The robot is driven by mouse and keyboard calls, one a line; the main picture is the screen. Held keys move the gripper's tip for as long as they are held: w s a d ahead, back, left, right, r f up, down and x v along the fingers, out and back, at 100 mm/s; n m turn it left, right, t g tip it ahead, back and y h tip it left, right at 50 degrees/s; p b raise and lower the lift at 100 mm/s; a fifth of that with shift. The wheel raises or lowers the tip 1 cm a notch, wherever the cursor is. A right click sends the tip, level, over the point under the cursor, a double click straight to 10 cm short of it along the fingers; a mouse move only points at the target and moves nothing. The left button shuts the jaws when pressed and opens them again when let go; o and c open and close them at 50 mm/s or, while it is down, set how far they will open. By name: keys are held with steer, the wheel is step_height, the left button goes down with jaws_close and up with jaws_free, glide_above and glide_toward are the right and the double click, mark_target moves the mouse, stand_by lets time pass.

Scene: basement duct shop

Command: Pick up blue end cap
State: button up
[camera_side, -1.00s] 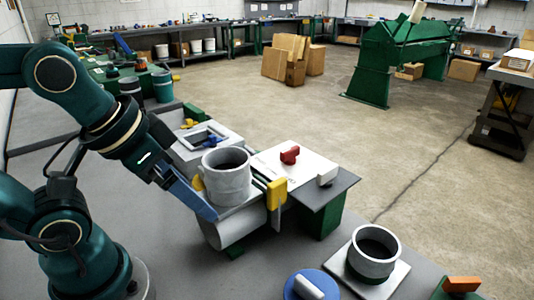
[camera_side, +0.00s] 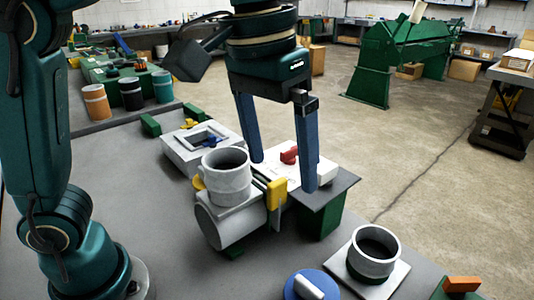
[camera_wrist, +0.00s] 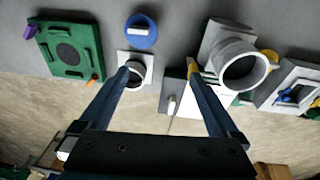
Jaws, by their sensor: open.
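The blue end cap (camera_side: 308,287) is a round blue disc with a pale grey bar handle on top. It lies on the grey bench at the bottom edge of the side view, partly cut off. It shows whole in the wrist view (camera_wrist: 141,31), at the top, just left of centre. My gripper (camera_side: 284,174) points down with its two long blue fingers wide apart and nothing between them. It hangs above the white sheet by the pipe fitting, well behind the cap. In the wrist view the fingertips (camera_wrist: 161,67) are below the cap, apart from it.
A grey collar (camera_side: 374,252) on a square plate stands right of the cap. The grey pipe tee (camera_side: 228,178) stands left of my gripper. A red part (camera_side: 289,155) lies on the white sheet. A green plate (camera_wrist: 70,50) sits left of the cap in the wrist view.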

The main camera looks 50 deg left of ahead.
mark_target(312, 295)
steer(key=shift+w+d+f+g, duration=0.65)
steer(key=shift+d+f, duration=1.05)
steer(key=shift+d, duration=1.65)
steer(key=shift+y, duration=0.3)
step_height(312, 295, down, 16)
steer(key=shift+s+r, duration=0.15)
steer(key=shift+r, duration=0.1)
jaws_close()
